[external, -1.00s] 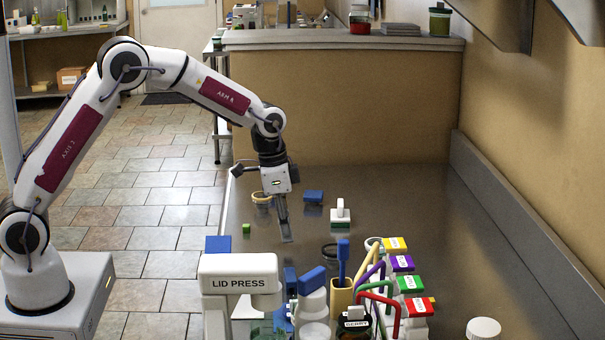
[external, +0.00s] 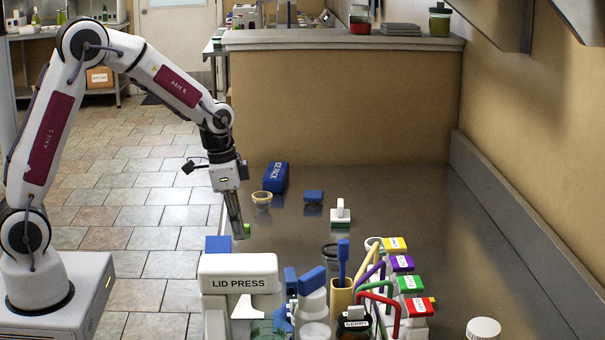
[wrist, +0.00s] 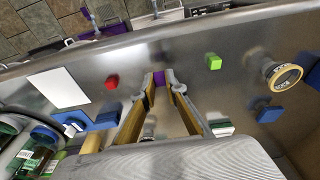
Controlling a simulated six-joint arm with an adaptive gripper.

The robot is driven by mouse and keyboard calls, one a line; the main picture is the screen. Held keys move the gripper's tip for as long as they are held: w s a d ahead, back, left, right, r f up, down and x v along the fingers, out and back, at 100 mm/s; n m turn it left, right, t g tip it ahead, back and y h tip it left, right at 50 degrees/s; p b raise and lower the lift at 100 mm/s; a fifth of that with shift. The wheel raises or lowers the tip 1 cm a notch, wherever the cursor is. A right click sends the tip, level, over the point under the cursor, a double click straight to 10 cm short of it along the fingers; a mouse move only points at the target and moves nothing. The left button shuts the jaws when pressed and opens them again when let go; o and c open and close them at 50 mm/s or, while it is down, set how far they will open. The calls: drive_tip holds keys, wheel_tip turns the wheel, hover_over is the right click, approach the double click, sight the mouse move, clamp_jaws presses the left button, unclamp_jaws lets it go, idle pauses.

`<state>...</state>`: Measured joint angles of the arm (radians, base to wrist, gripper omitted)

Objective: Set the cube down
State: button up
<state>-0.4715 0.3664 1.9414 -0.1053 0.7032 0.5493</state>
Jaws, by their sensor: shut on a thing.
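My gripper (external: 238,237) is low over the left edge side of the steel counter in the external view. In the wrist view my gripper (wrist: 158,82) is shut on a small purple cube (wrist: 158,76) at its fingertips. The purple cube cannot be made out in the external view. A green cube (external: 247,230) stands just beside the fingertips in the external view; in the wrist view the green cube (wrist: 214,62) is apart, to the right. A red cube (wrist: 112,81) lies to the left of the fingers. Whether the held cube touches the counter is unclear.
A flat white square (wrist: 58,88) lies left of the red cube. The lid press (external: 238,272) and crowded bottles stand at the front. A blue box (external: 275,178), a ringed jar (external: 262,198) and a white-handled block (external: 340,214) stand farther back. The counter's right side is largely clear.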

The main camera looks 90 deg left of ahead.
drive_tip(key=s, duration=0.7)
drive_tip(key=shift+n, duration=0.4)
idle(0.7)
drive_tip(key=shift+w+a+r+n, duration=0.2)
drive_tip(key=shift+w+n, duration=0.2)
drive_tip(key=shift+n, duration=0.5)
drive_tip(key=w+d, duration=0.2)
drive_tip(key=d, duration=0.1)
drive_tip(key=w+d, duration=0.4)
drive_tip(key=d, duration=0.1)
drive_tip(key=shift+w+d, duration=0.1)
drive_tip(key=shift+d, duration=0.2)
drive_tip(key=w+d+m, duration=0.1)
drive_tip(key=d, duration=0.7)
drive_tip(key=w+d+f+m, duration=0.1)
drive_tip(key=d, duration=0.3)
drive_tip(key=shift+w+d+m, duration=0.2)
drive_tip(key=shift+w+m, duration=0.1)
drive_tip(key=shift+w, duration=0.05)
drive_tip(key=shift+a, duration=0.1)
